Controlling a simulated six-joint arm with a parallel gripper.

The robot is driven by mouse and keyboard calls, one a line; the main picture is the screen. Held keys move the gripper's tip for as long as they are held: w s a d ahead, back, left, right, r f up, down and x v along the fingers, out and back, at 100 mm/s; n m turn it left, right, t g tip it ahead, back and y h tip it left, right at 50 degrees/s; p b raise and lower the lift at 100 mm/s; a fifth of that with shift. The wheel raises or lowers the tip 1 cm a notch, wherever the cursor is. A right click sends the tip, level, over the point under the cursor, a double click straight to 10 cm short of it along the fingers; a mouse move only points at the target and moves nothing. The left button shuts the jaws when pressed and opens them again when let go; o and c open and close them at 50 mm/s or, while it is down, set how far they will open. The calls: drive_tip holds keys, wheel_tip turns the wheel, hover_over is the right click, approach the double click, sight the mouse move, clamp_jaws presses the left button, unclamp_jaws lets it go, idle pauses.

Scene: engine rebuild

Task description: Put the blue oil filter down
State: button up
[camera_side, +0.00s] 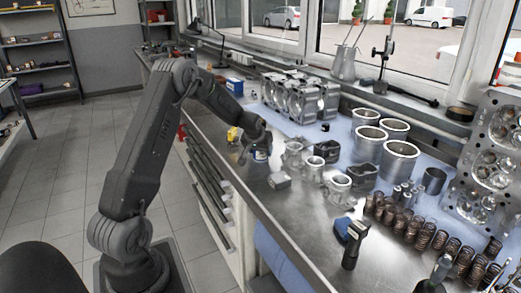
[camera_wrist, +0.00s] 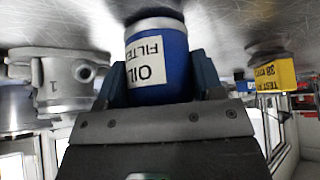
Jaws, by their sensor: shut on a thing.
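The blue oil filter (camera_wrist: 157,62) is a short cylinder with a white "OIL FILTER" label. It sits between the two fingers of my gripper (camera_wrist: 158,82), which are shut on its sides. In the side view the filter (camera_side: 260,155) shows under my gripper (camera_side: 257,147), near the front edge of the steel bench (camera_side: 258,195). Its far end is very close to the bench top in the wrist view. I cannot tell whether it touches.
A grey metal casting (camera_side: 292,155) stands just right of the filter. Cylinder liners (camera_side: 398,160) and springs (camera_side: 425,236) crowd the right.

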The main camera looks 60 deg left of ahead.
drive_tip(key=o, duration=1.1)
drive_tip(key=shift+c, duration=0.2)
drive_tip(key=shift+s+d+r, duration=0.1)
drive_tip(key=shift+r, duration=0.2)
drive_tip(key=v, duration=1.1)
drive_tip(key=s+d+r+m+h, duration=0.1)
drive_tip(key=d+r, duration=0.2)
drive_tip(key=d, duration=0.3)
drive_tip(key=s+d+r+m, duration=0.1)
drive_tip(key=d+r, duration=0.2)
drive_tip(key=d, duration=0.2)
drive_tip(key=s+d+r+m+h, duration=0.1)
drive_tip(key=s+d+m+h, duration=0.2)
drive_tip(key=s+d, duration=1.7)
drive_tip(key=d+m, duration=0.1)
drive_tip(key=m, duration=0.2)
drive_tip(key=shift+d+r+t, duration=0.3)
drive_tip(key=shift+d+r, duration=0.05)
